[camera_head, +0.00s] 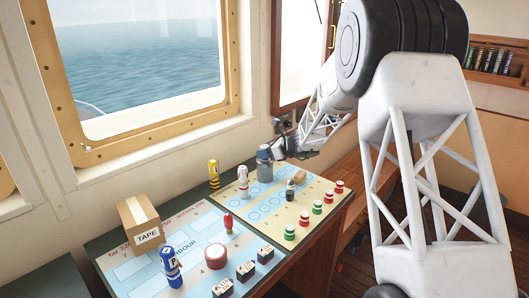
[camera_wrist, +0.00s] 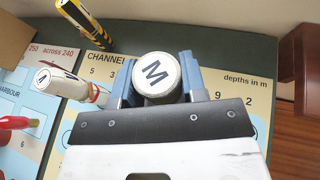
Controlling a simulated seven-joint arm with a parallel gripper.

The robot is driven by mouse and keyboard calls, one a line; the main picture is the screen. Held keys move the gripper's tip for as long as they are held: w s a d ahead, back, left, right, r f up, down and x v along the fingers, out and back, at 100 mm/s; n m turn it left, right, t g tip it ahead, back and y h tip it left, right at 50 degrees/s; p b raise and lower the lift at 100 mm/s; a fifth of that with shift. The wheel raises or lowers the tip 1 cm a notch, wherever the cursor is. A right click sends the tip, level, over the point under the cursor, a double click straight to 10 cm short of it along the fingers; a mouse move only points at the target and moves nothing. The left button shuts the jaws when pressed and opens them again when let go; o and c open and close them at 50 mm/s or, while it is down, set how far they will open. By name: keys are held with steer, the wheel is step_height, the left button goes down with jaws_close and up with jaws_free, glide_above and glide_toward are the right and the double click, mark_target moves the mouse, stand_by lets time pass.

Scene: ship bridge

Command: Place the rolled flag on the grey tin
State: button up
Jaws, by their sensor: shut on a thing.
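My gripper (camera_wrist: 157,80) is shut on a pale upright cylinder with a black M on its round end (camera_wrist: 156,72), which I take as the rolled flag. A blue finger stands on each side of it. In the head view my gripper (camera_head: 268,150) is at the far edge of the chart. The grey tin (camera_head: 264,173) appears there as a grey upright cylinder right below the fingers. The fingers and the tin overlap, so I cannot tell whether the flag touches it. In the wrist view the tin is hidden.
A white M-marked cylinder (camera_head: 243,181) and a yellow-black one (camera_head: 213,174) stand close on the left. A small black piece (camera_head: 290,190) and a tan piece (camera_head: 300,178) are at right. Red and green pieces line the right edge. A tape box (camera_head: 140,222) stands at left.

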steer(key=shift+f, duration=0.1)
steer(key=o, duration=0.9)
steer(key=shift+r, duration=0.2)
steer(key=v, duration=1.2)
